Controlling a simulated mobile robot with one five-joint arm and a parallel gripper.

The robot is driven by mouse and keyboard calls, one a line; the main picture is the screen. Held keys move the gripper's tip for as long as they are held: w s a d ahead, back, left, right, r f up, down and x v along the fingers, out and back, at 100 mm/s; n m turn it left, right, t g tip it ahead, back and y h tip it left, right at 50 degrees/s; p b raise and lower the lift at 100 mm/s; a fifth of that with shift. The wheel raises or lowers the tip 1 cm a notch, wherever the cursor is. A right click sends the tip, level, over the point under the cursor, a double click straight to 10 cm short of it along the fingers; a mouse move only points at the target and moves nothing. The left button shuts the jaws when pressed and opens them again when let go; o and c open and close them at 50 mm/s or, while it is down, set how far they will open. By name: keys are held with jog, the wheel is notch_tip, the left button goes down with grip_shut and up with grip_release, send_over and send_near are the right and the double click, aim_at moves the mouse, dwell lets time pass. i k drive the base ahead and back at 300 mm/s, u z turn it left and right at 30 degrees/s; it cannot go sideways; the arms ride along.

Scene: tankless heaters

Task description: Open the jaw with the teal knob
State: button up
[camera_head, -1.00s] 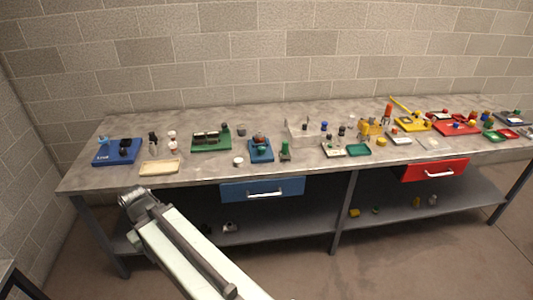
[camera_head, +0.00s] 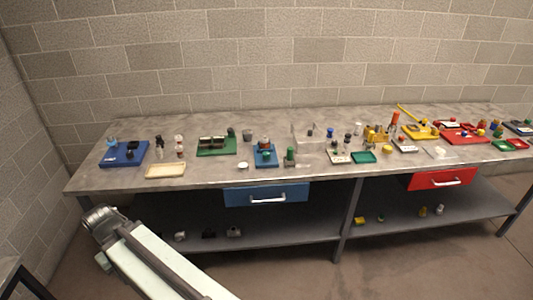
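Two small blue-based devices stand on the workbench (camera_head: 210,175). The middle one (camera_head: 260,164) carries a teal-green knob-like part (camera_head: 267,156) on its front and a brownish round part above. The left one (camera_head: 112,160) carries a light blue part (camera_head: 112,143) and a dark block (camera_head: 131,146). Both are too small to tell which has the jaw, or whether a jaw is open. My gripper (camera_head: 103,218) is at the lower left, in front of the bench and well apart from both devices. Its fingers are not clear, so its opening cannot be told.
A cream tray (camera_head: 166,171), dark and white bottles, and a green-based device (camera_head: 216,148) stand nearby. A blue drawer (camera_head: 266,194) and red drawer (camera_head: 442,179) hang under the top. Several small items lie on the lower shelf. Floor in front is clear.

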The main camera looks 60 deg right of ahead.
aim_at(265, 154)
jog(key=i, duration=0.95)
jog(key=u, duration=0.05)
